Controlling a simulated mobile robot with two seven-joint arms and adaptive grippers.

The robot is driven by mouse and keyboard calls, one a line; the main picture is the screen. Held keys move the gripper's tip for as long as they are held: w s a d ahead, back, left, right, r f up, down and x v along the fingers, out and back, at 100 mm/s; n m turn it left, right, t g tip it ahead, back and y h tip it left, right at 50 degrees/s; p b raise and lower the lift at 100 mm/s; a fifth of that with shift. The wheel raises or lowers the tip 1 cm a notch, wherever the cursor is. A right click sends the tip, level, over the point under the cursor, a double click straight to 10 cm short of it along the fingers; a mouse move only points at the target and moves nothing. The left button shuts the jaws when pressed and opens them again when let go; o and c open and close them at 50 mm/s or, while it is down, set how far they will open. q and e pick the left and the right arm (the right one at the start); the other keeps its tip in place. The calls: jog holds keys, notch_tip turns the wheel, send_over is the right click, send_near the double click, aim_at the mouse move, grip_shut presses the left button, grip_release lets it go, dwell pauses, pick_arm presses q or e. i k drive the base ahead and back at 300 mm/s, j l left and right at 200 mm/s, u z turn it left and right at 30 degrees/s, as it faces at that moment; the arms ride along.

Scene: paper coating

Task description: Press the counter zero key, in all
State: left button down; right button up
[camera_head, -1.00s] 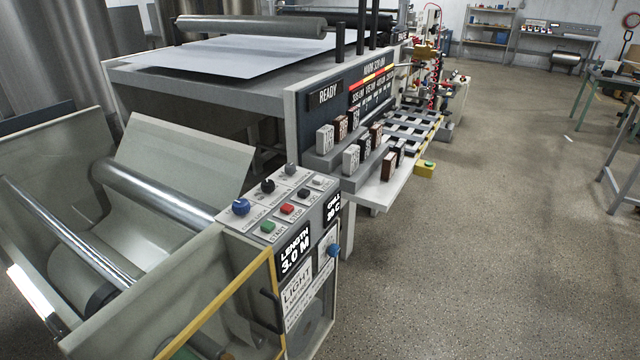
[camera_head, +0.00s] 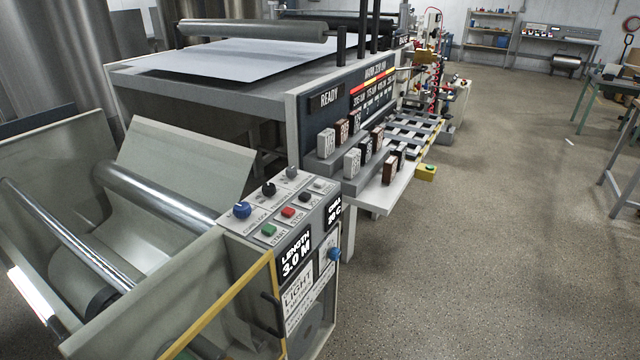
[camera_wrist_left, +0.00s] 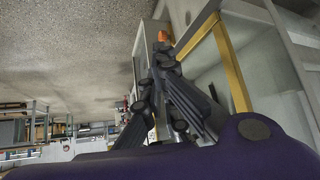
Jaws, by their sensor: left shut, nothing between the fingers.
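The control panel (camera_head: 284,207) stands at the front of the coating machine in the head view. It has a green key (camera_head: 269,230), a red key (camera_head: 288,212), a dark key (camera_head: 305,197) and a pale grey key (camera_head: 318,184). Their labels are too small to read surely, so I cannot tell which is the counter zero key. The length display (camera_head: 296,252) reads 3.0 M. My left gripper (camera_wrist_left: 163,62) is shut and empty in the left wrist view, near a yellow-edged frame. No gripper shows in the head view.
Knobs (camera_head: 242,210) stand along the panel's left edge. A yellow-edged guard (camera_head: 222,305) and metal rollers (camera_head: 150,195) lie left of it. A shelf with several small blocks (camera_head: 352,162) juts out behind. The floor (camera_head: 460,270) to the right is clear.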

aim_at(319, 183)
jog(key=l+u, duration=0.1)
jog(key=u, duration=0.3)
jog(key=i+l+u, duration=0.1)
jog(key=u, duration=0.25)
jog(key=l+u, duration=0.15)
jog(key=u, duration=0.25)
jog(key=l+u, duration=0.35)
jog(key=l, duration=0.15)
jog(key=l+u, duration=0.3)
jog(key=l, duration=0.65)
jog(key=k+l+u, duration=0.1)
jog(key=l, duration=0.4)
jog(key=k+l, duration=0.1)
jog(key=l, duration=0.35)
jog(key=k+l+u, duration=0.1)
jog(key=l, duration=0.35)
